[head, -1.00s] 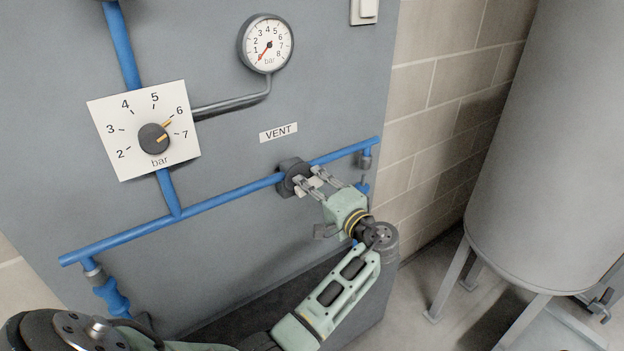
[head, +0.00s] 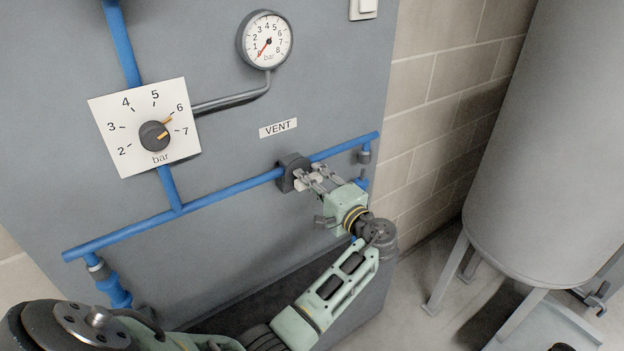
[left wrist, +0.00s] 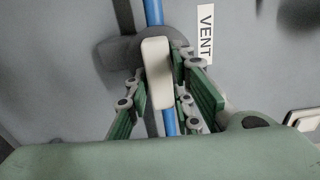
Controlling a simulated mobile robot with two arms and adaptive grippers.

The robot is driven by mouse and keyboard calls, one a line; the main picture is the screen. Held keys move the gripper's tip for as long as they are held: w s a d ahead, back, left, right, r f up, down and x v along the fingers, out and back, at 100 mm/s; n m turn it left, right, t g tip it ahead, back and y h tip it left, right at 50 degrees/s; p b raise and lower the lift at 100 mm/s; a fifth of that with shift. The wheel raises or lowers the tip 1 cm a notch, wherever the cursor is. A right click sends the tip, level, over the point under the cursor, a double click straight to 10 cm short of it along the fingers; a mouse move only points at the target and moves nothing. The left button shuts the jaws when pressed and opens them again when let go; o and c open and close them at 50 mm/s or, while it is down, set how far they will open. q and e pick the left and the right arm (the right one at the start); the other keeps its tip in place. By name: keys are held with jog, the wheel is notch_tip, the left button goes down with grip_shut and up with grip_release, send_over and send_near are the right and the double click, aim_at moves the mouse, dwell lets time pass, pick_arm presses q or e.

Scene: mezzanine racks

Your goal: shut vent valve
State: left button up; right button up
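The vent valve is a dark round body (head: 290,172) on the blue pipe, below and right of the VENT label (head: 278,128). Its pale bar handle (left wrist: 157,75) lies along the blue pipe in the left wrist view. My left gripper (head: 311,173) is at the valve, with its fingers on either side of the handle. In the left wrist view the fingertips (left wrist: 158,73) are very close to the handle's sides. I cannot tell whether both press on it. The fingers partly cover the handle in the head view. My right gripper is not in view.
A dial plate (head: 185,145) with a dark knob and a gauge (head: 267,40) sit on the grey panel. The gauge needle points low on its scale. A large grey tank (head: 540,150) on legs stands at right, with open floor between it and the panel.

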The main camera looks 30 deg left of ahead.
pick_arm(q)
jog(key=o, duration=0.3)
jog(key=v, duration=0.7)
jog(key=shift+s+d, duration=0.1)
jog(key=shift+d, duration=0.2)
